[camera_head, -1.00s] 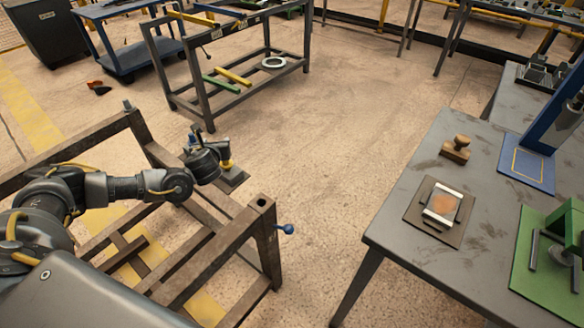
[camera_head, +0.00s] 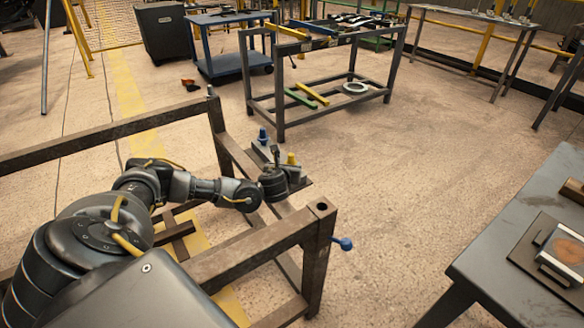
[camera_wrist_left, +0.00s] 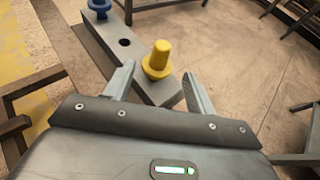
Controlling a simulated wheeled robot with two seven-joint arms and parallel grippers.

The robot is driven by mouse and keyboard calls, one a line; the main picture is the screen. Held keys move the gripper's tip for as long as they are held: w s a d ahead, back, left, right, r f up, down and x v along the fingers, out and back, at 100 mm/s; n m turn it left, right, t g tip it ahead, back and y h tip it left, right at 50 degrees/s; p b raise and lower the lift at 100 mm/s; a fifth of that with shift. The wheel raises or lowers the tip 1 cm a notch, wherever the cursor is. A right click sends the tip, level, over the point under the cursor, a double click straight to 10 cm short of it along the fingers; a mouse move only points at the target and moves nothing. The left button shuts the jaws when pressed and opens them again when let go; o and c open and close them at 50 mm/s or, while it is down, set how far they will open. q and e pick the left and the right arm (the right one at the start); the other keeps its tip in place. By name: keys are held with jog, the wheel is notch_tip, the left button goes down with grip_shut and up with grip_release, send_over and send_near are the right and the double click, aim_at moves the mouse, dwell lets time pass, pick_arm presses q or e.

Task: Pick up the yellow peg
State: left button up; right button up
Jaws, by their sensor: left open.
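The yellow peg (camera_wrist_left: 158,60) stands upright on a grey block (camera_wrist_left: 155,90) in the left wrist view. It has a round head and a wider collar. In the head view the yellow peg (camera_head: 291,159) shows just behind my left gripper (camera_head: 276,158). My left gripper (camera_wrist_left: 152,84) is open, with one finger on each side of the near end of the block. The peg lies between and slightly beyond the fingertips, and I cannot tell whether they touch it. My right gripper is not in view.
A blue peg (camera_wrist_left: 99,6) stands at the block's far end, with an empty hole between the pegs. A brown metal frame (camera_head: 262,240) surrounds the arm's work area, with a blue knob (camera_head: 346,243) at its corner. A grey table (camera_head: 500,250) stands at the right.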

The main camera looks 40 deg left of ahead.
aim_at(291, 162)
pick_arm(q)
jog(key=shift+x, duration=2.25)
jog(key=x, duration=0.1)
jog(key=b+x, duration=0.1)
jog(key=x, duration=0.1)
jog(key=shift+w+a+f, duration=0.1)
jog(key=shift+w+f, duration=0.1)
jog(key=shift+f, duration=0.15)
jog(key=shift+w+a+f, duration=0.15)
jog(key=shift+w+a, duration=0.15)
jog(key=shift+w, duration=0.15)
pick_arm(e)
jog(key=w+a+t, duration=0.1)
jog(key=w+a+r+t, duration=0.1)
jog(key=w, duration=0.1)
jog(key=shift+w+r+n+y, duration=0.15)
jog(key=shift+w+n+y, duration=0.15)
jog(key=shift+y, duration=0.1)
pick_arm(q)
jog(key=shift+c, duration=0.5)
jog(key=shift+s+d, duration=0.1)
grip_shut()
